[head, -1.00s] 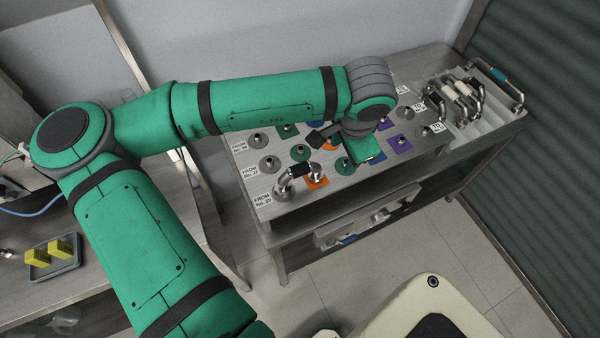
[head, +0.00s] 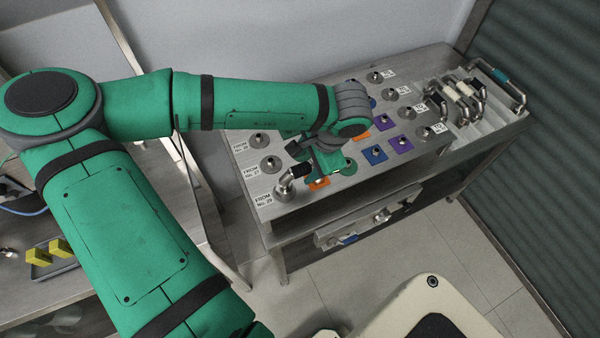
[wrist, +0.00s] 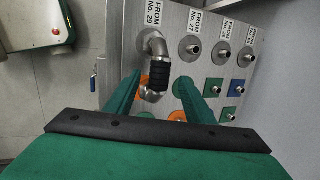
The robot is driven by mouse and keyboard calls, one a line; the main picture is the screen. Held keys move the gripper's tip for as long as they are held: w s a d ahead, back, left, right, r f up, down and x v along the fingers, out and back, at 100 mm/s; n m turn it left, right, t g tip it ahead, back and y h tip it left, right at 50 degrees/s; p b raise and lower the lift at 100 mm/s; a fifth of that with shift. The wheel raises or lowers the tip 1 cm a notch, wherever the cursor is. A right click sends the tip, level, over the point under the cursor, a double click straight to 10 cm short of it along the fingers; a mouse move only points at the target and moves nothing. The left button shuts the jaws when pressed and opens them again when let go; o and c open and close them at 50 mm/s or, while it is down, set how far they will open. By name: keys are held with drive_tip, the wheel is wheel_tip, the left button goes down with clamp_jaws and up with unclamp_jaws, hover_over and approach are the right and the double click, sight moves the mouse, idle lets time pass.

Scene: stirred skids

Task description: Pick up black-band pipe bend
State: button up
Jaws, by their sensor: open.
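The black-band pipe bend (head: 287,182) is a metal elbow pipe with a black ribbed sleeve. It bridges the grey port by the FROM No. 29 label and an orange-plated port at the panel's front left corner. In the wrist view the pipe bend (wrist: 158,72) shows between the two green fingers. My gripper (wrist: 160,78) is open, with a finger to either side of the black sleeve; whether they touch it I cannot tell. In the head view my gripper (head: 316,160) is just right of the bend and hides its right end.
The metal panel (head: 350,190) carries several bare ports on coloured plates. A rack (head: 492,118) at the right holds several other pipe bends. A tray (head: 45,270) with yellow blocks lies at the left.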

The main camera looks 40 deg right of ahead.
sight(302, 167)
drive_tip(key=shift+x, duration=1.95)
drive_tip(key=shift+a, duration=0.15)
drive_tip(key=shift+c, duration=0.7)
clamp_jaws()
drive_tip(key=shift+r, duration=0.1)
